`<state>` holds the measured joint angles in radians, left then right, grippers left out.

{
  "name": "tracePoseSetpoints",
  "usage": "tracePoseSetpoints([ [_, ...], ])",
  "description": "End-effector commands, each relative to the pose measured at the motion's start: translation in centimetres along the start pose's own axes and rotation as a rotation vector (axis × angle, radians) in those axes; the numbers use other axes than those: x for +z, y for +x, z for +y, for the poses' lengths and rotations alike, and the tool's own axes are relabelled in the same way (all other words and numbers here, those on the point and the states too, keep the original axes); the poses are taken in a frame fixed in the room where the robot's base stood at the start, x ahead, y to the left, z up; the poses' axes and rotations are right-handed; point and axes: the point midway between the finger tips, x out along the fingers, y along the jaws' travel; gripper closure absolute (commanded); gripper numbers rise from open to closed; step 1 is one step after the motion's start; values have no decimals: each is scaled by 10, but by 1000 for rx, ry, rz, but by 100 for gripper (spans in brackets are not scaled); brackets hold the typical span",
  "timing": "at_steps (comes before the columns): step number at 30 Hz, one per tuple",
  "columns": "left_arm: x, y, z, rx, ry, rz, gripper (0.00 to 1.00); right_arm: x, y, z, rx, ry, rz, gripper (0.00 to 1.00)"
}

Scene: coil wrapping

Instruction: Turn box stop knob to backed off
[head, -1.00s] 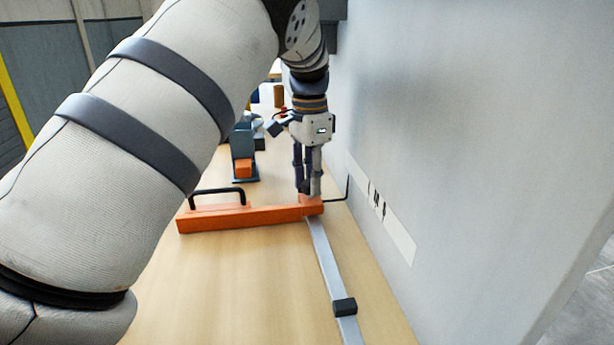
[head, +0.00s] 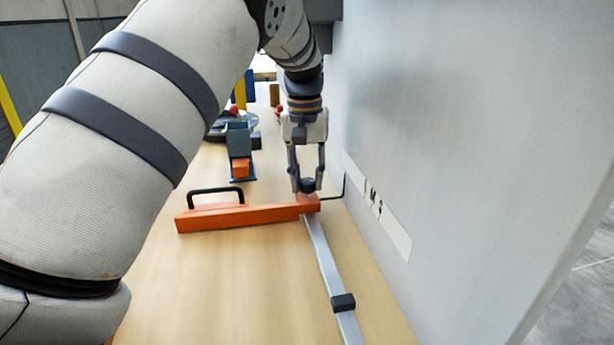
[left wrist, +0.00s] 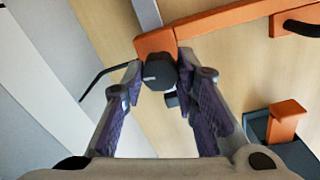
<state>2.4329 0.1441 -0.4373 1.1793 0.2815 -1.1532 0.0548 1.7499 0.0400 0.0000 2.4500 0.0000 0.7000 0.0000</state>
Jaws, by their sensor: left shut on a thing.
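The box stop is an orange bar (head: 250,217) with a black handle, lying across the tabletop and meeting a grey metal rail (head: 327,262). A dark knob (left wrist: 160,71) stands on the orange block at the bar's right end; it also shows in the head view (head: 307,185). My left gripper (head: 307,189) points down over this block. Its two fingertips are on either side of the knob, shut on it. In the left wrist view, the knob sits between the fingers. A thin black bent rod (head: 334,194) sticks out from the block toward the wall. My right gripper is not in view.
A pale wall (head: 450,130) with a marked white label strip (head: 378,210) rises close on the right. A small dark device with an orange block (head: 241,168) stands behind the bar. A black slider (head: 343,302) sits on the rail. The wooden tabletop in front is clear.

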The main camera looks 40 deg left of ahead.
Motion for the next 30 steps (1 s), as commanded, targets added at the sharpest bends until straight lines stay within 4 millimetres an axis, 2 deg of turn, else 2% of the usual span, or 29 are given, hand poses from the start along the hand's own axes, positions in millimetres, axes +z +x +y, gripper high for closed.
tracePoseSetpoints([
  [30, 2, 3, 0, -6, -961, 24, 100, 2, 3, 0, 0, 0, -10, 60],
])
